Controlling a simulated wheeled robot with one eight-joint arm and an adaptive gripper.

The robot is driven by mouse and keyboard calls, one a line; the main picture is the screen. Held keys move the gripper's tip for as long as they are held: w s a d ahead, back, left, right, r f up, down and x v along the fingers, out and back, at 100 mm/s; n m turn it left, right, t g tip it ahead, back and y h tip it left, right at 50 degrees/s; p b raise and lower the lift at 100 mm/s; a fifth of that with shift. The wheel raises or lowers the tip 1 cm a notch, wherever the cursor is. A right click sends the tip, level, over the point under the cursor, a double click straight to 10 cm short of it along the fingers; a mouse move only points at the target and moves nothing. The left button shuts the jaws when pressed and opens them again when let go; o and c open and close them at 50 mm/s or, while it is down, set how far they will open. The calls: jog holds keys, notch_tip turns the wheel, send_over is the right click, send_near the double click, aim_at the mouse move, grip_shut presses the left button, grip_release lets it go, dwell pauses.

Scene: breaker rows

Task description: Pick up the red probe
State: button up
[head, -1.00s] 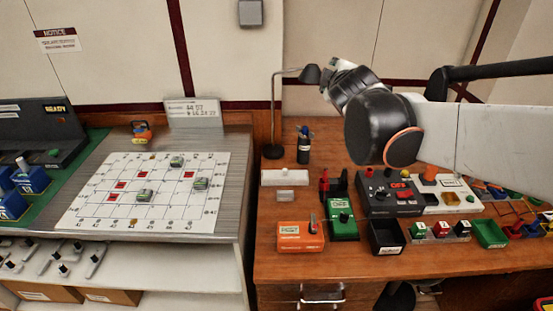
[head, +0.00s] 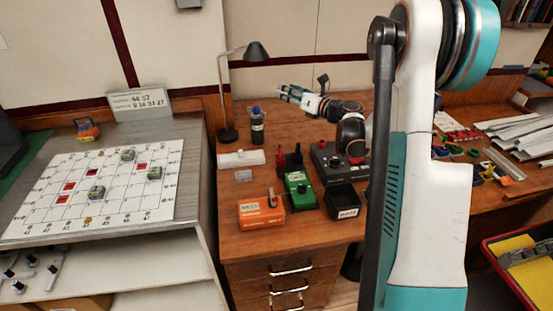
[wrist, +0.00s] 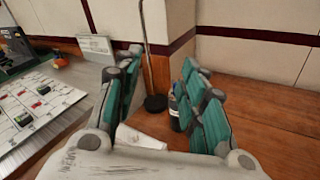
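A small upright red piece (head: 281,158), which looks like the red probe, stands beside a black one on the wooden desk in the head view. Its exact shape is too small to tell. My gripper (head: 286,92) is above the desk, behind and to the right of the red piece, with its fingers pointing left. The wrist view shows my gripper (wrist: 162,60) open, its teal fingers wide apart with nothing between them. I cannot make out the red piece in the wrist view.
A desk lamp (head: 229,95) and a dark bottle (head: 257,128) stand behind the red piece. My arm hides part of the desk's right side.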

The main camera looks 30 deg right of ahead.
aim_at(280, 145)
jog(key=s+d+f+n+g+y, duration=0.1)
jog(key=s+d+f+n+g, duration=0.15)
jog(key=f, duration=0.45)
jog(key=s+d+f+n+g, duration=0.1)
jog(key=s+f+n, duration=0.15)
jog(key=f, duration=0.45)
jog(key=s+d+f+n+g+y, duration=0.1)
jog(key=s+d+f+g, duration=0.15)
jog(key=f, duration=0.45)
jog(key=shift+t, duration=0.5)
jog(key=b+x, duration=0.1)
jog(key=x, duration=0.3)
jog(key=b+x, duration=0.1)
jog(key=x, duration=0.3)
jog(key=shift+a+f+b, duration=0.25)
jog(key=shift+a+b, duration=0.15)
jog(key=shift+a, duration=0.05)
jog(key=shift+n, duration=0.3)
jog(key=w+a, duration=0.1)
jog(key=w+a+b, duration=0.1)
jog(key=w, duration=0.1)
jog(key=w+b, duration=0.1)
jog(key=w, duration=0.1)
jog(key=shift+a+f, duration=0.3)
jog(key=shift+a, duration=0.1)
jog(key=shift+r, duration=0.1)
grip_shut()
